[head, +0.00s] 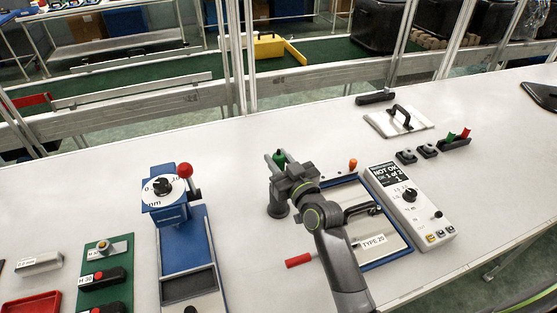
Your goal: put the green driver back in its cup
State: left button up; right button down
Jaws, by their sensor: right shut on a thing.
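My right gripper (279,162) is shut on the green driver, whose green end (280,155) shows between the fingertips. The rest of the driver is hidden by the gripper and wrist. A dark round shape (278,207) is partly visible below the gripper, beside my arm; I cannot tell whether it is the cup or whether the driver touches it. My left gripper is not in view.
A blue-framed TYPE 20 plate (400,249) lies right of my arm, beside a white tester (411,205). A red-handled tool (299,260) and an orange-topped piece (353,163) are close by. A blue gauge stand (187,254) stands left. The table's back middle is clear.

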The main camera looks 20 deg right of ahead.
jog(key=c, duration=1.5)
grip_release()
jog(key=shift+f, duration=0.15)
jog(key=shift+c, duration=0.2)
jog(key=o, duration=0.5)
jog(key=shift+c, duration=0.2)
jog(key=shift+r, duration=0.2)
jog(key=b+v, duration=0.3)
jog(key=v, duration=0.9)
jog(key=shift+b, duration=0.3)
jog(key=shift+s+a, duration=0.1)
